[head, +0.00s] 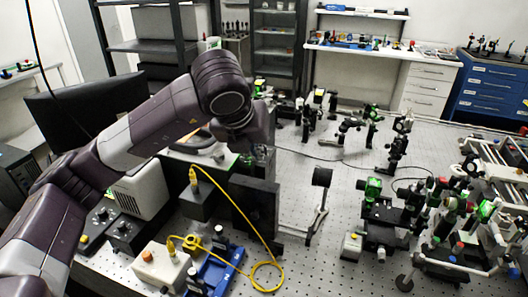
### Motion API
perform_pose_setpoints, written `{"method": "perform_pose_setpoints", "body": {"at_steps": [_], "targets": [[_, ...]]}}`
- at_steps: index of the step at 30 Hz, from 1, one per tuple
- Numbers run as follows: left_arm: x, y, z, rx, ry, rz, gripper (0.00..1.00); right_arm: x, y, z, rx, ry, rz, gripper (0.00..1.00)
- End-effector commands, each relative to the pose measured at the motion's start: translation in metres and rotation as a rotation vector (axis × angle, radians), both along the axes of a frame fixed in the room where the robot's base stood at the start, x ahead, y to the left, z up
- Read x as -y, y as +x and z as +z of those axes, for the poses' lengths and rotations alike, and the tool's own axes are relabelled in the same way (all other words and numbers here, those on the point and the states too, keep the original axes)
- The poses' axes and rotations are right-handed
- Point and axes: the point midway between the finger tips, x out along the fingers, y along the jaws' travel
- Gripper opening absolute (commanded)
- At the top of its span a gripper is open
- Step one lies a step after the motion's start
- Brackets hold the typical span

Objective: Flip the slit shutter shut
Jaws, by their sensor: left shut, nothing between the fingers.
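My left arm reaches in from the left and bends down over the bench. Its gripper (246,158) is small and dark here, shut and empty, just above a black upright plate (256,208). I cannot tell whether it touches anything. I cannot tell for sure which part is the slit shutter. A black flag-like piece on a post (321,177) stands to the right of the gripper, apart from it. The black plate stands upright beside a black box (205,203) with a yellow cable. My right gripper is not in view.
Control boxes (128,235), a white box with an orange knob (160,268) and a looped yellow cable (266,276) crowd the front left. Optics mounts (385,215) fill the right. The perforated bench top (320,252) is bare around the flag post.

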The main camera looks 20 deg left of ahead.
Motion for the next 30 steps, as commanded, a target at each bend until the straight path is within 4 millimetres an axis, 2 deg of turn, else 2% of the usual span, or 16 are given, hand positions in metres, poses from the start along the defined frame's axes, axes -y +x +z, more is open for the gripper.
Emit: {"method": "perform_pose_setpoints", "body": {"at_steps": [3, 12, 16, 20, 30], "targets": [[-0.008, 0.001, 0.003, 0.005, 0.016, 0.024, 0.00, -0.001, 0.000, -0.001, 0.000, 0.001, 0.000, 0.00], [-0.007, 0.001, 0.002, 0.003, 0.015, 0.022, 0.00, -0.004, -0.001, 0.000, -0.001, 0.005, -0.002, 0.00], [-0.007, 0.006, -0.005, 0.000, 0.015, 0.023, 0.00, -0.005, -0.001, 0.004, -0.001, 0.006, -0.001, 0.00], [-0.008, 0.017, -0.021, -0.003, 0.015, 0.022, 0.00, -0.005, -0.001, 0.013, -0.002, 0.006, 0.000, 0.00], [-0.010, 0.058, -0.080, -0.003, 0.016, 0.023, 0.00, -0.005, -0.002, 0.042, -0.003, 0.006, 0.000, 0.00]]}}
